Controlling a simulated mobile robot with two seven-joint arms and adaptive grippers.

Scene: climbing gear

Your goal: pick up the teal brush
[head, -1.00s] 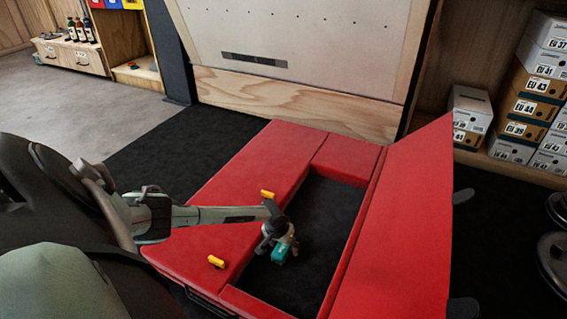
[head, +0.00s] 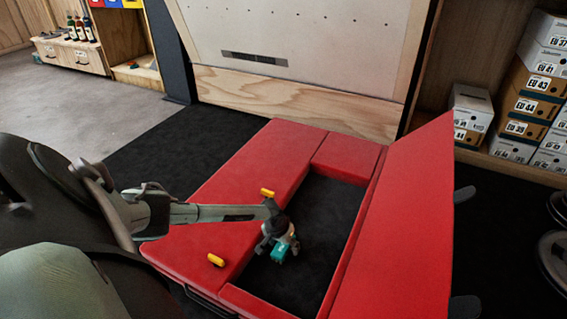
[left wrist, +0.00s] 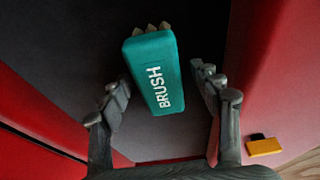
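The teal brush (head: 279,255) is in the dark recess between the red mats in the head view. In the left wrist view the brush (left wrist: 154,72) shows its teal block with white "BRUSH" lettering and pale bristle tips at the top end. My left gripper (head: 276,245) is over the recess at the brush. In the left wrist view its fingers (left wrist: 160,92) are spread, one on each side of the brush. The left finger looks close to the block, and a gap shows on the right. My right gripper is not in view.
Red mats (head: 240,190) surround the recess, and a raised red panel (head: 400,220) stands along its right side. Two yellow pieces lie on the left mat, one nearer (head: 216,260) and one farther (head: 267,192). Shoe boxes (head: 535,105) are stacked at the right.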

